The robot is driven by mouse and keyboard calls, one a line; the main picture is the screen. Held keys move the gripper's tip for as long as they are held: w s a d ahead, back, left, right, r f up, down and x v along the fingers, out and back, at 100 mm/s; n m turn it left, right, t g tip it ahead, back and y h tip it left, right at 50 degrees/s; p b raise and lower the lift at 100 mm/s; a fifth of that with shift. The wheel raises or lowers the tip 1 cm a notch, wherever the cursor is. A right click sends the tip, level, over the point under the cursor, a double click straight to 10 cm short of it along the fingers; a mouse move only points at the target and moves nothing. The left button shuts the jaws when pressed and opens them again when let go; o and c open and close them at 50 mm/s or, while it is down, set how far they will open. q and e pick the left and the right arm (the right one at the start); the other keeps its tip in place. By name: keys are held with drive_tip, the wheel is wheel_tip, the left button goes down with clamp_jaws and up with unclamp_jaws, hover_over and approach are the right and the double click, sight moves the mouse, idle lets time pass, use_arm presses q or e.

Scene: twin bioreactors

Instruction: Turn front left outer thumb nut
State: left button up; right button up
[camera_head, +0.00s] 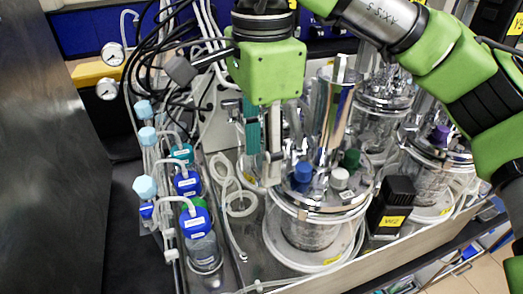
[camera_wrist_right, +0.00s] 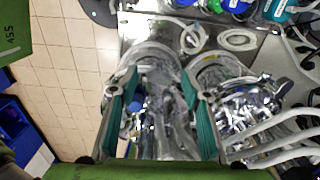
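The front glass bioreactor (camera_head: 310,232) stands near the middle of the head view, with a shiny metal head plate (camera_head: 327,207) carrying blue, white and green caps. My right gripper (camera_head: 266,172) points down over the left side of this plate. In the right wrist view the two teal-padded fingers (camera_wrist_right: 160,85) stand apart, with reactor glass and metal fittings visible between and beyond them. The gripper is open and I see nothing held. The front left outer thumb nut is not clearly distinguishable; the fingers hide part of the plate's left side. My left gripper is not in view.
A second bioreactor (camera_head: 435,160) stands to the right, with a black box (camera_head: 392,205) in front between them. Blue-capped bottles (camera_head: 196,222) and pale blue filters (camera_head: 145,187) stand to the left. Loose tubing (camera_head: 240,203) lies between the bottles and the front reactor.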

wheel_tip(320, 180, up, 12)
idle(0.8)
